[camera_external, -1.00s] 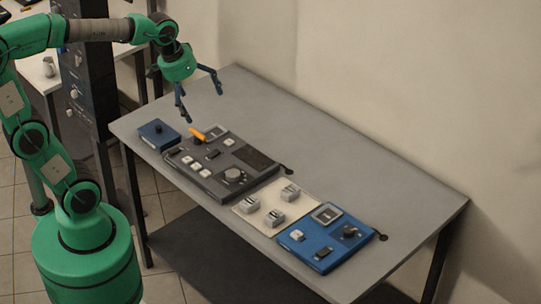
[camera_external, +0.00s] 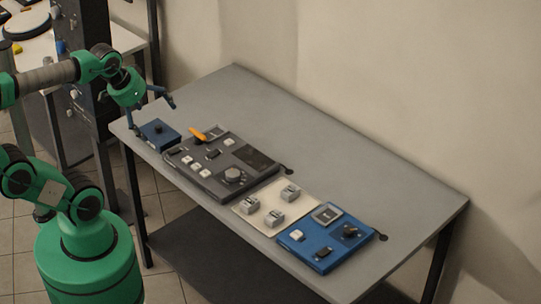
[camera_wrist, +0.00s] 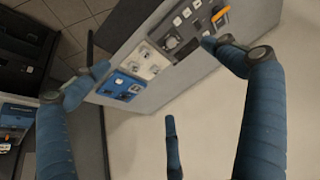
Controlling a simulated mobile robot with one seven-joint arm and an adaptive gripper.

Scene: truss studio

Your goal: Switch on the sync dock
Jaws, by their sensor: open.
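No label is legible, so I cannot tell which device is the sync dock. A small blue box (camera_external: 160,134) with a black knob sits at the table's left end. Beside it is a dark grey console (camera_external: 205,183) with an orange lever, pale buttons and a round knob. Then come a cream panel (camera_external: 252,220) with grey switch blocks and a blue panel (camera_external: 296,246) with a black knob and a white switch. My gripper (camera_external: 153,116) is open and empty, with its fingers around or above the small blue box. In the wrist view, my gripper (camera_wrist: 155,57) has its fingers spread.
The grey table (camera_external: 300,145) is bare behind the devices. A pale wall (camera_external: 400,80) rises along its back edge. A dark rack (camera_external: 85,85) stands left of the table, near my arm, with a white table (camera_external: 35,75) behind it.

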